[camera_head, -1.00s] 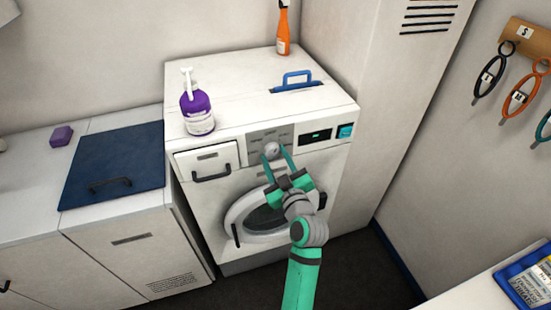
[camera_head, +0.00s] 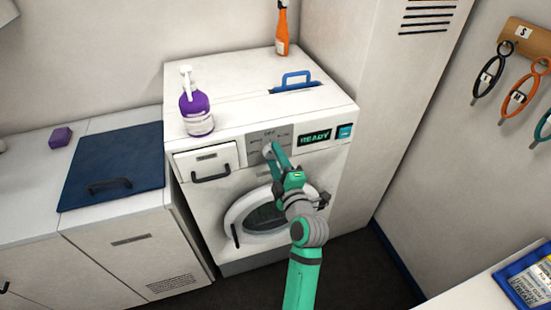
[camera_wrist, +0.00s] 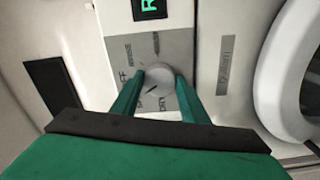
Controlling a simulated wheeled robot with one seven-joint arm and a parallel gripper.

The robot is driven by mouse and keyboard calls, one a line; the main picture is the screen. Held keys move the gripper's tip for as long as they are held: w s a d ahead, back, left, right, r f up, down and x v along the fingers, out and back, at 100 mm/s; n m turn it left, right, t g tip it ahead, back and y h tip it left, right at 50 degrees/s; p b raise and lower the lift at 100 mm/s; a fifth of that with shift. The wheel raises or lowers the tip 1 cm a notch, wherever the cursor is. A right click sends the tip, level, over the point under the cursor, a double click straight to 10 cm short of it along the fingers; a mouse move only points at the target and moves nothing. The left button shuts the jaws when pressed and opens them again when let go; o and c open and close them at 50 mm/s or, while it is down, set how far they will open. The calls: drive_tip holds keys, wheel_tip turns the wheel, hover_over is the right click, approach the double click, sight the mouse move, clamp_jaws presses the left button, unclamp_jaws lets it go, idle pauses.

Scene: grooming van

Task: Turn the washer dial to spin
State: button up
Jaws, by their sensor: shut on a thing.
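The washer (camera_head: 290,175) is white, with a grey dial panel (camera_head: 256,136) on its upper front. The round pale grey dial (camera_wrist: 158,80) shows between my green fingers in the wrist view; in the head view it is partly hidden by them. My gripper (camera_head: 273,150) is shut on the dial, one finger on each side, and looks turned. A short dark mark on the dial slants toward the lower left in the wrist view, near a small label partly hidden by a finger. Several labels ring the dial. The display (camera_head: 314,138) reads READY in green.
A teal-lit button (camera_head: 345,131) is right of the display. A drawer (camera_head: 207,163) is left of the dial, and the round door (camera_head: 233,212) is below it.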

drive_tip(key=shift+n, duration=1.2)
drive_tip(key=o, duration=1.1)
drive_tip(key=shift+c, duration=0.2)
drive_tip(key=shift+s, duration=0.1)
drive_tip(key=v, duration=1)
drive_tip(key=shift+s, duration=0.35)
drive_tip(key=shift+d, duration=0.1)
